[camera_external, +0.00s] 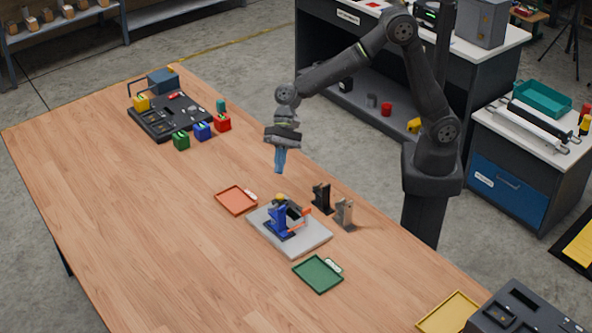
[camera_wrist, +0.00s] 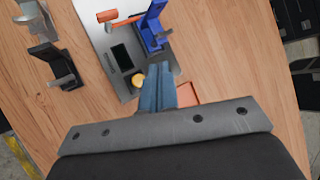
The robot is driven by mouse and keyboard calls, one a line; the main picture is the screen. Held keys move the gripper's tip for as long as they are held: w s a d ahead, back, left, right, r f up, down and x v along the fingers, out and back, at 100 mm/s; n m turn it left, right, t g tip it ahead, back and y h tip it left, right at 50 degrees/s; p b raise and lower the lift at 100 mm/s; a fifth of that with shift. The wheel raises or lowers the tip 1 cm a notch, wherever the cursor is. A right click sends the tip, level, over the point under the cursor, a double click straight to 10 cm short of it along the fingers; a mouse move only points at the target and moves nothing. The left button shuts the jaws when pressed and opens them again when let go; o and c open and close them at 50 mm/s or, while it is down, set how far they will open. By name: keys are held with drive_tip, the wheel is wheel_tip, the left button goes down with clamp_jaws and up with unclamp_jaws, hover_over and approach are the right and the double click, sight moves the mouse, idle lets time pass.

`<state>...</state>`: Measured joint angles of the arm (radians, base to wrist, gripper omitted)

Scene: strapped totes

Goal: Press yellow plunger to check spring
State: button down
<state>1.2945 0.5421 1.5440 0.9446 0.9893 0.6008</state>
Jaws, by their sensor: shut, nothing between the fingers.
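The yellow plunger (camera_external: 280,198) is a small round knob on a blue fixture (camera_external: 278,222) that stands on a light grey plate (camera_external: 310,241). In the wrist view the plunger (camera_wrist: 138,80) shows just left of my fingertips, with the blue fixture (camera_wrist: 152,27) above it. My gripper (camera_external: 280,170) has blue fingers pressed together and nothing between them. It hangs in the air above the table, above the plunger, and does not touch it. In the wrist view the closed fingers (camera_wrist: 157,70) point toward the fixture.
A black stand (camera_external: 322,198) and a grey stand (camera_external: 344,214) are right of the plate. An orange tray (camera_external: 236,201) and a green tray (camera_external: 318,275) lie on either side of it. A black tray with small parts (camera_external: 165,125) is at the far end. The left table area is clear.

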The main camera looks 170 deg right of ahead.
sight(279, 197)
drive_tip(key=shift+f, duration=3.55)
drive_tip(key=shift+f, duration=0.1)
drive_tip(key=shift+f, duration=0.3)
drive_tip(key=shift+f, duration=0.7)
drive_tip(key=shift+r, duration=1.15)
drive_tip(key=shift+r, duration=2.5)
